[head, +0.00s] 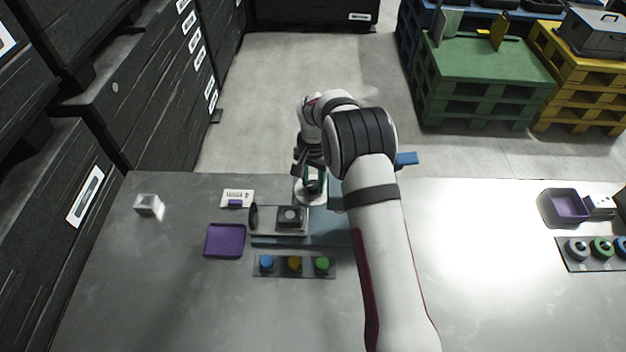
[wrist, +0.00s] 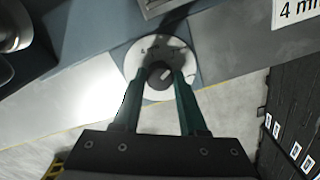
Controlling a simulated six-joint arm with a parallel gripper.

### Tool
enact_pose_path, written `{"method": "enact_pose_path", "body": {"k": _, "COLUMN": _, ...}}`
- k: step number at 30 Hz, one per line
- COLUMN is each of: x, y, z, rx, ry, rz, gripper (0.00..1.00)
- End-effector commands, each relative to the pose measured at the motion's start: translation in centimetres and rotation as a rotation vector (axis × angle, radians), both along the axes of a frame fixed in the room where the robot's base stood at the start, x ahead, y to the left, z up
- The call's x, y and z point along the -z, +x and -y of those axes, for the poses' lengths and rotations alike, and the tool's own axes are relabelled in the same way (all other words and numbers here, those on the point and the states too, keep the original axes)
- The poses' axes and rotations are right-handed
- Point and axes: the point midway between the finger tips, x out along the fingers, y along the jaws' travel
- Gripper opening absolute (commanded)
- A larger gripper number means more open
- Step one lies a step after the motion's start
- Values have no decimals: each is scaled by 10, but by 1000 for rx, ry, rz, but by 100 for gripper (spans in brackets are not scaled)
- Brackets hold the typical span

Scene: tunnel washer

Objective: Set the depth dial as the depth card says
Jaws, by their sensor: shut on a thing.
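The depth dial is a round white disc (wrist: 136,58) with dark marks and a dark central knob (wrist: 158,84), seen in the wrist view. My gripper (wrist: 160,78) has its two green fingers shut on the knob. A light mark shows on the knob, but the setting it points to cannot be read. In the head view the white dial (head: 311,198) shows at the table's far edge, partly hidden by my gripper (head: 314,184). The depth card (wrist: 296,12) is cut off at the wrist view's top right and reads "4 m…". In the head view a white card (head: 238,194) stands left of the dial.
A grey fixture (head: 290,216) with a dark block stands in front of the dial. A purple tray (head: 224,241), a panel (head: 294,267) with blue, yellow and green buttons, and a pale cube (head: 148,205) are nearby. My arm hides table to the right.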

Motion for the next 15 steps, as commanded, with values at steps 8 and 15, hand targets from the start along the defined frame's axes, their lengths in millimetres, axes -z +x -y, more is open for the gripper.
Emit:
{"method": "enact_pose_path", "body": {"k": 8, "x": -1, "y": 1, "z": 0, "rx": -214, "ry": 0, "rz": 2, "gripper": 0}}
{"method": "enact_pose_path", "body": {"k": 15, "x": -1, "y": 1, "z": 1, "rx": -338, "ry": 0, "rz": 2, "gripper": 0}}
